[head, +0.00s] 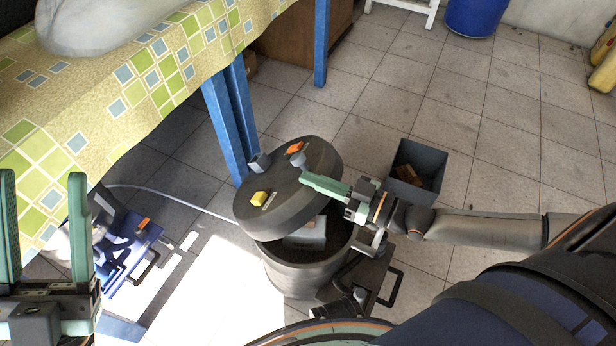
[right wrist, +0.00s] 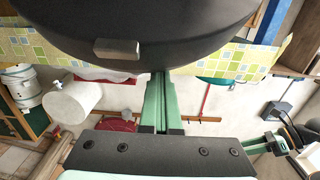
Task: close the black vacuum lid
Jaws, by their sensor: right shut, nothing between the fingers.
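The black vacuum lid (head: 290,187) is tilted open above the dark vacuum drum (head: 300,272), with a grey block showing in the gap between them. The lid carries a yellow latch, an orange piece and a grey knob. My right gripper (head: 308,180) is shut and empty, its green fingertips at the lid's right side, near the knob. In the right wrist view the lid (right wrist: 150,25) fills the top, and the shut fingers (right wrist: 160,80) reach its edge; I cannot tell whether they touch. My left gripper (head: 40,185) is open and empty at the left edge.
A table with a checked cloth (head: 150,70) stands at upper left on blue legs (head: 225,120). A grey bin (head: 418,165) stands on the tiles right of the lid. A blue case (head: 130,255) lies at left, and a pale hose (head: 170,192) runs to the vacuum.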

